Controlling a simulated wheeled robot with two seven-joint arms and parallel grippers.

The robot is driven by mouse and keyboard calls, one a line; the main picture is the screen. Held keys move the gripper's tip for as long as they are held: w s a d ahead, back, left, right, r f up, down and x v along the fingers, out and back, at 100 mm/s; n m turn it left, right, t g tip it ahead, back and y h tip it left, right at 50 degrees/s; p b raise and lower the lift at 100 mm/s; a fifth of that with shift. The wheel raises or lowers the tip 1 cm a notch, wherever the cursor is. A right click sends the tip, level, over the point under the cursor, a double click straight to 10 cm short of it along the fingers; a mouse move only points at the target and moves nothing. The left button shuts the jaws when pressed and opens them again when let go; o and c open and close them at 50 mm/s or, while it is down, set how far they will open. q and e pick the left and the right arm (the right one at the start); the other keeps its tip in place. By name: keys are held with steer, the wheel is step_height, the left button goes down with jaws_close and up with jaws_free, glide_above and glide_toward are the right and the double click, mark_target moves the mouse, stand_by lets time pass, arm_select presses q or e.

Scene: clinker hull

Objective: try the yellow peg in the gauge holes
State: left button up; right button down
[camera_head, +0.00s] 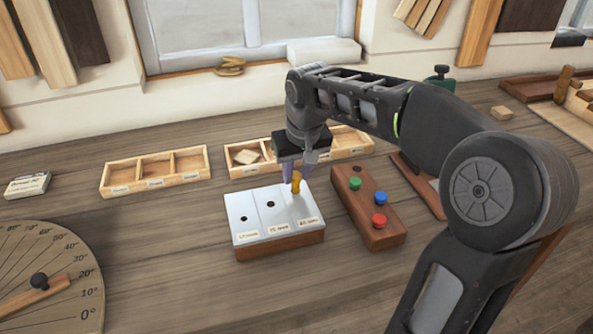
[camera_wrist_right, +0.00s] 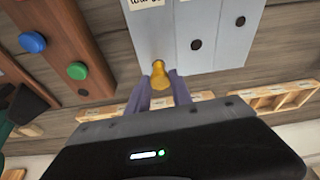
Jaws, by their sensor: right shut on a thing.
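The yellow peg (camera_head: 296,181) stands upright at the right-hand hole position of the gauge block (camera_head: 250,215), a metal-topped block on a wooden base. My right gripper (camera_head: 297,174) is shut on the peg from above. In the right wrist view the peg (camera_wrist_right: 77,70) shows between the fingertips (camera_wrist_right: 160,82), against the metal plate (camera_wrist_right: 150,35). Two dark holes in the plate are open to view. The hole under the peg is hidden, so I cannot tell how deep the peg sits. My left gripper is out of view.
A wooden holder (camera_head: 385,238) with green, blue and red pegs stands close to the right of the gauge. Compartment trays (camera_head: 157,185) lie behind it. A protractor board (camera_head: 60,240) is at the left. The table front is clear.

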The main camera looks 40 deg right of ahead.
steer(key=shift+f+b, duration=0.4)
steer(key=shift+f, duration=0.25)
steer(key=shift+r, duration=0.15)
stand_by(0.4)
steer(key=shift+r+p, duration=2.05)
steer(key=shift+r, duration=0.45)
